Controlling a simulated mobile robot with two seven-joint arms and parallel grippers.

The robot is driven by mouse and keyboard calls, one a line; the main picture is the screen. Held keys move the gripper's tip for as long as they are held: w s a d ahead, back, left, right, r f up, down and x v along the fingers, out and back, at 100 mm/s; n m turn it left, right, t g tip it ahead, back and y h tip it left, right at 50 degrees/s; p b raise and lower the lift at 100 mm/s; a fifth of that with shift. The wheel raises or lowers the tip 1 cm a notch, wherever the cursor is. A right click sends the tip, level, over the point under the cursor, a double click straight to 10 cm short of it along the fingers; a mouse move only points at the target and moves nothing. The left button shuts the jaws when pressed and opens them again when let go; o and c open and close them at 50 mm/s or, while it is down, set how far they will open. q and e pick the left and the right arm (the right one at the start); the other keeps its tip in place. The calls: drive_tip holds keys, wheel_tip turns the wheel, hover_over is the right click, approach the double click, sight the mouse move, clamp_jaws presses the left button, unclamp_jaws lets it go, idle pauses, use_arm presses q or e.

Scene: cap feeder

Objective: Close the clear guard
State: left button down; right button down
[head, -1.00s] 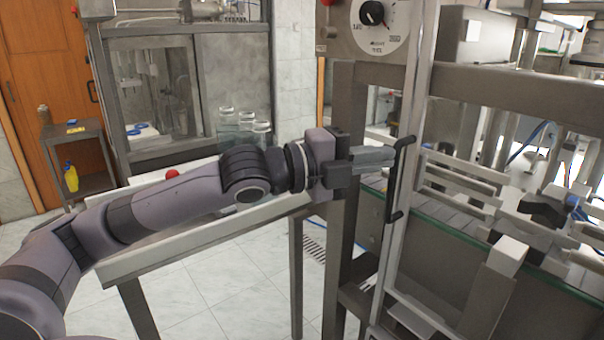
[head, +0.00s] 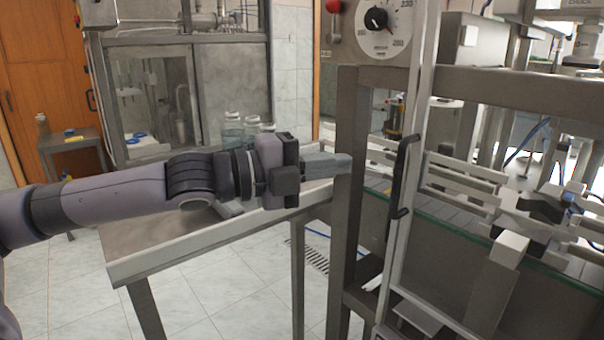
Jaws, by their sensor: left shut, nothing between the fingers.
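The clear guard shows as a pale upright frame edge (head: 422,95) in front of the machine's conveyor. Its panel is see-through, so its full outline is hard to make out. A black bar handle (head: 398,185) stands upright on this frame edge. My left gripper (head: 345,164) is shut and empty. Its fingertips point right, left of the handle and apart from it in the picture, in line with the grey machine post. I cannot tell whether the guard sits fully closed. My right gripper is not in view.
A dial panel (head: 378,28) with a red button is at the top of the machine. A grey post (head: 345,220) stands left of the handle. A pale-edged table (head: 200,250) lies under my left arm, with jars (head: 232,128) behind. Open floor is below.

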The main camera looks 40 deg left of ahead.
use_arm(q)
drive_tip(key=shift+w+a+b+v, duration=0.1)
drive_tip(key=shift+a+b+v, duration=0.05)
drive_tip(key=shift+b+v, duration=0.9)
drive_tip(key=shift+w+a+b+v, duration=0.1)
drive_tip(key=shift+a+b+v, duration=0.05)
drive_tip(key=shift+b+v, duration=0.85)
drive_tip(key=w+d+f+n+y+p, duration=0.15)
drive_tip(key=f+n, duration=0.35)
drive_tip(key=f, duration=0.7)
drive_tip(key=w+d+f+n+y+p, duration=0.1)
drive_tip(key=d+f+n+p, duration=0.15)
drive_tip(key=f+n, duration=0.7)
drive_tip(key=s+d+f+n+g+y, duration=0.1)
drive_tip(key=s+d+f+n, duration=0.1)
drive_tip(key=s+f, duration=0.3)
drive_tip(key=s+d+f+n+g+y+p, duration=0.1)
drive_tip(key=s+f, duration=0.4)
drive_tip(key=f, duration=0.7)
drive_tip(key=s+d+f+n+g+y+p, duration=0.1)
drive_tip(key=s+d+f+n+g+y, duration=0.1)
drive_tip(key=s+f, duration=0.4)
wheel_tip(320, 180, down, 2)
drive_tip(key=n+y, duration=0.1)
drive_tip(key=n, duration=0.1)
drive_tip(key=shift+d+n+g, duration=0.3)
drive_tip(key=shift+d+n, duration=0.05)
drive_tip(key=shift+d, duration=0.05)
